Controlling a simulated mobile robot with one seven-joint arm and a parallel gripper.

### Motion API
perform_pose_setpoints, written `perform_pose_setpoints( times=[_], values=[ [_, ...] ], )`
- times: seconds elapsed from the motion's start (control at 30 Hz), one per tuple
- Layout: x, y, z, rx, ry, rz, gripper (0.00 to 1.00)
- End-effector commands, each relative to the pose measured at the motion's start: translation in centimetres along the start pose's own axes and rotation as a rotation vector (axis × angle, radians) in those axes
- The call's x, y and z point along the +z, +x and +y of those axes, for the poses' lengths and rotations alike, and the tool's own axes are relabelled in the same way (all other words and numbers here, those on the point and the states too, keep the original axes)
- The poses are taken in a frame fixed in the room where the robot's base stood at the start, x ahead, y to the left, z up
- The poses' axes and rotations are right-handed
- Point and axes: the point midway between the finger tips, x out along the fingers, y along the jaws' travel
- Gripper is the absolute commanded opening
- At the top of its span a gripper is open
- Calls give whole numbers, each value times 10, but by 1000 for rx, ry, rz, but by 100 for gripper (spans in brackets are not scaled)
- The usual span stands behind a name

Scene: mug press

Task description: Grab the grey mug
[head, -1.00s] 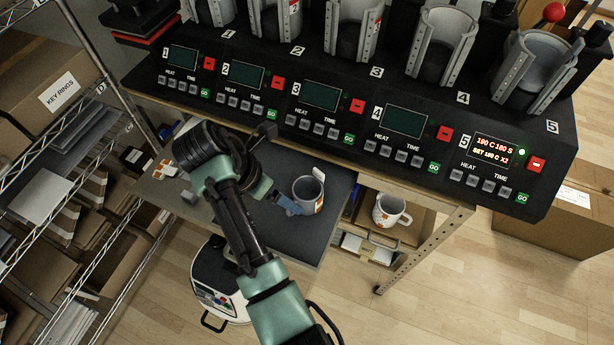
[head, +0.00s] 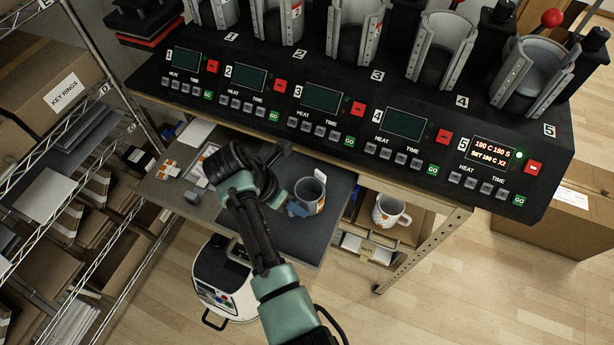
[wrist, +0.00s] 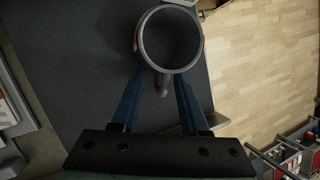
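The grey mug (head: 309,196) stands upright on the dark grey pull-out surface below the press, with an orange mark on its side. In the wrist view the mug (wrist: 171,42) is seen from above, with its dark interior open and its handle (wrist: 162,84) pointing toward my gripper. My gripper (wrist: 160,80) is open, with one blue finger on each side of the handle. The fingertips come close to the mug's wall; I cannot tell whether they touch. In the head view my gripper (head: 296,208) is at the mug's lower left, partly hidden by my wrist.
The black press (head: 340,100) with numbered stations stands behind and above the surface (head: 300,235). A white mug (head: 389,211) with an orange mark stands to the right in a lower bay. Papers and small items (head: 195,165) lie left. A wire rack (head: 110,75) is at the left.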

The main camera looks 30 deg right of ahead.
Motion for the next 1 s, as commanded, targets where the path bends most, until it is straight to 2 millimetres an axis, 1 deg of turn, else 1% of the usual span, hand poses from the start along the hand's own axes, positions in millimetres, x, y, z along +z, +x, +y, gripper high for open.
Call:
perform_pose_setpoints(
  times=[0.03,0.2,1.0],
  values=[
    [0,0,0,0,0,-1,30],
    [0,0,0,0,0,-1,0],
    [-2,2,-1,-4,-2,4,0]
  ],
)
